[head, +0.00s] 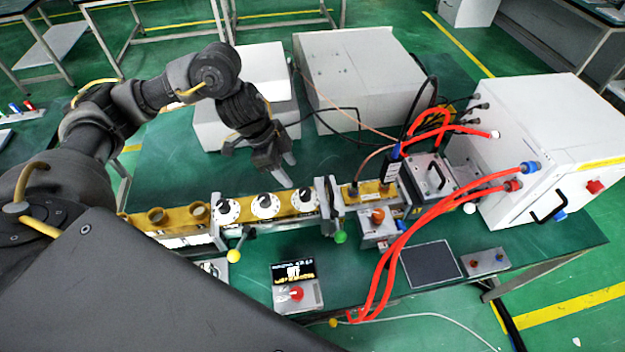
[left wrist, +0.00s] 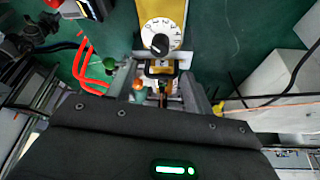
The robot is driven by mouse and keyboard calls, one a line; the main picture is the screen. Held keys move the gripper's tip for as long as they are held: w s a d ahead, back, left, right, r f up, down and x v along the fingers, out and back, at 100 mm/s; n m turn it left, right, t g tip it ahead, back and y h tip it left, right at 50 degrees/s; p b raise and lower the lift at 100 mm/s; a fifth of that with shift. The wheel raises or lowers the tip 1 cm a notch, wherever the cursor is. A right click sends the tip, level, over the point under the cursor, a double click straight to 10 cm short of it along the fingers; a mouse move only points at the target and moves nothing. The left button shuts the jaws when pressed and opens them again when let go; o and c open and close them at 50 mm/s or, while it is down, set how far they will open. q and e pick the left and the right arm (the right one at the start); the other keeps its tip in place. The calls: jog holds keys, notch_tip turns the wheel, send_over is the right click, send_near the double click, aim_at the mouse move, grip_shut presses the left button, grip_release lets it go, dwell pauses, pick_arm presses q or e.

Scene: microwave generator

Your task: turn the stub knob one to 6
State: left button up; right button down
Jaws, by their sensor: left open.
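Three white stub dials with black knobs sit in a row on the yellow waveguide (head: 181,217): a left dial (head: 227,211), a middle dial (head: 265,206) and a right dial (head: 304,200). I cannot tell which is knob one. My left gripper (head: 283,171) is open and empty, above and behind the row, apart from the knobs. In the left wrist view one numbered dial (left wrist: 174,26) shows, with its black knob (left wrist: 160,44) ahead of my open fingers (left wrist: 166,92). Its exact setting is too small to read. My right gripper is not in view.
A grey clamp bracket (head: 325,205) with a green-ball lever (head: 340,237) stands right of the dials. A yellow-ball lever (head: 234,256) is in front. Red cables (head: 388,262) arch at the right. White boxes (head: 362,75) stand behind. A display unit (head: 293,272) sits in front.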

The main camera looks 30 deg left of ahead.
aim_at(304, 191)
pick_arm(q)
jog(key=x, duration=0.5)
jog(key=shift+s+d+f, duration=0.1)
jog(key=shift+d+f, duration=0.2)
jog(key=shift+w+d+f, duration=0.25)
jog(key=shift+w+f, duration=0.35)
jog(key=shift+f, duration=0.3)
jog(key=shift+x, duration=1)
jog(key=shift+s+d+f, duration=0.1)
jog(key=shift+s+f, duration=0.05)
jog(key=shift+s, duration=0.25)
jog(key=shift+w+d+f, duration=0.1)
jog(key=shift+w+f, duration=0.15)
jog(key=shift+f, duration=0.1)
jog(key=shift+s+r, duration=0.1)
jog(key=c, duration=1)
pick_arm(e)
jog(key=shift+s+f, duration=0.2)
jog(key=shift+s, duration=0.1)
